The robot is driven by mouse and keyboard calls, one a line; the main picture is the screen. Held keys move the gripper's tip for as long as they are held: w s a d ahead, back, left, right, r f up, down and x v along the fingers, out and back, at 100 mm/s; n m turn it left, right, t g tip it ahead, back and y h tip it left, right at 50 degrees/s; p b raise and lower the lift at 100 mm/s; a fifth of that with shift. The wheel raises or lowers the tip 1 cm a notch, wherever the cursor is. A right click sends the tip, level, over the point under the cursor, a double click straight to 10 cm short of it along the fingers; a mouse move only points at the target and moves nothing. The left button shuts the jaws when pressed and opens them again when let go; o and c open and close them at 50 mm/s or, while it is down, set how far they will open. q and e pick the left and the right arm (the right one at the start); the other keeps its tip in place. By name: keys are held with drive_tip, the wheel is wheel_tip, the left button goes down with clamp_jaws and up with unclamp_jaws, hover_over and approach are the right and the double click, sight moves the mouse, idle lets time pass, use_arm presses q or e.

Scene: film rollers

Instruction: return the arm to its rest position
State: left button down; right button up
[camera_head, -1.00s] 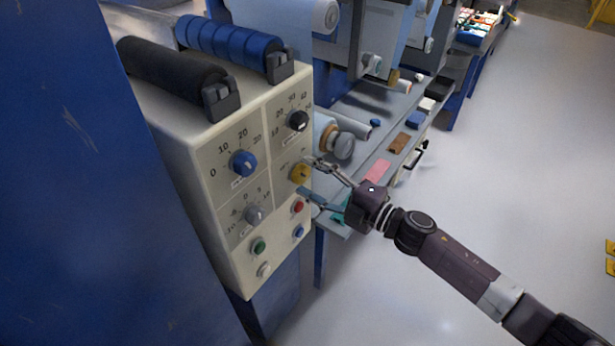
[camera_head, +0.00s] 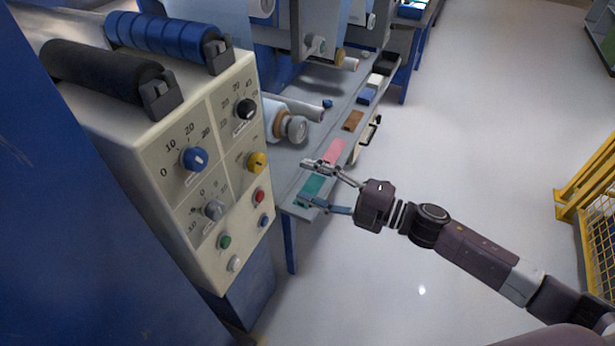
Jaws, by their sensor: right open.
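My right gripper (camera_head: 312,183) is open and empty. Its arm comes in from the lower right, and the fingers point left toward the control panel (camera_head: 190,238). A clear gap lies between the fingertips and the panel's yellow knob (camera_head: 257,162). In the picture the fingers overlap the grey shelf with its pink pad (camera_head: 334,151) and green pad (camera_head: 312,187); I see no contact. The panel also bears a blue knob (camera_head: 195,159), a black knob (camera_head: 246,108), a grey knob (camera_head: 214,209) and several push buttons. My left gripper is not in view.
A black roller (camera_head: 105,78) and a blue roller (camera_head: 165,38) lie on top of the panel housing. Machine rollers (camera_head: 291,127) and the shelf stand behind it. A yellow mesh barrier (camera_head: 590,190) is at the right edge. Open floor (camera_head: 470,130) lies right of the shelf.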

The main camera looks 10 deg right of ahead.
drive_tip(key=w+d+f+m+t+h, duration=0.1)
drive_tip(key=w+d+f+m+h, duration=0.15)
drive_tip(key=f, duration=0.25)
drive_tip(key=w+d+f+m+t+h, duration=0.1)
drive_tip(key=d+f+m+h, duration=0.15)
drive_tip(key=f+m, duration=0.2)
drive_tip(key=s+d+f+m+g+h, duration=0.1)
drive_tip(key=s+d+f+m+h, duration=0.2)
drive_tip(key=f, duration=0.6)
drive_tip(key=s+d+f+m+h, duration=0.25)
drive_tip(key=d+f, duration=0.25)
drive_tip(key=f, duration=0.5)
drive_tip(key=s+d+f+m+g+h, duration=0.15)
drive_tip(key=s+d+f+m, duration=0.25)
drive_tip(key=f, duration=0.5)
drive_tip(key=s+f+m+g+h, duration=0.1)
drive_tip(key=s+f+m+g, duration=0.1)
drive_tip(key=s+f, duration=0.7)
drive_tip(key=s+f+m+g+h, duration=0.1)
drive_tip(key=s+f+m+g, duration=0.15)
drive_tip(key=s+f, duration=0.7)
drive_tip(key=s+a+f+m+g, duration=0.1)
drive_tip(key=s+g, duration=0.1)
drive_tip(key=s, duration=0.8)
drive_tip(key=s+a+f+m+g, duration=0.1)
drive_tip(key=s+a+g, duration=0.1)
drive_tip(key=s, duration=0.9)
drive_tip(key=shift+s+f+g+h, duration=0.15)
drive_tip(key=shift+s+g+h, duration=0.1)
drive_tip(key=shift+g+h, duration=0.05)
